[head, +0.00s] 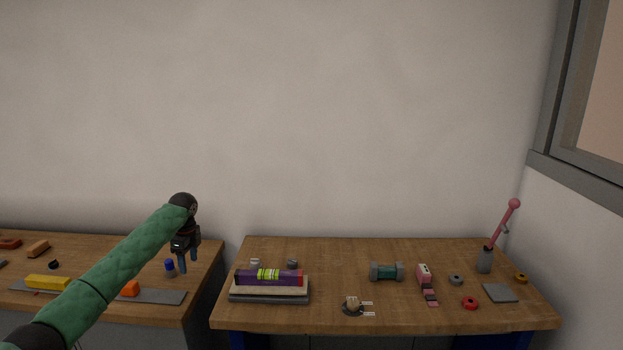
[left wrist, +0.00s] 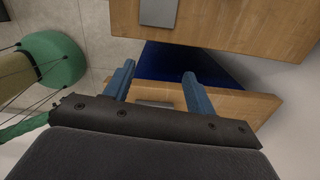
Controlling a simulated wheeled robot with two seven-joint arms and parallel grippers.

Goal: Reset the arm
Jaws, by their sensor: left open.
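My left arm, in a green sleeve, reaches in from the lower left of the head view. Its gripper (head: 188,262) points down near the right edge of the left table, beside a small blue object. In the left wrist view the two blue fingers (left wrist: 158,88) stand apart with nothing between them. Beyond them are wooden table edges and a dark blue gap. My right gripper is not in view.
The left table (head: 205,262) holds a yellow block (head: 47,282), an orange piece (head: 130,288) and a blue cylinder (head: 170,267). The air above both is clear.

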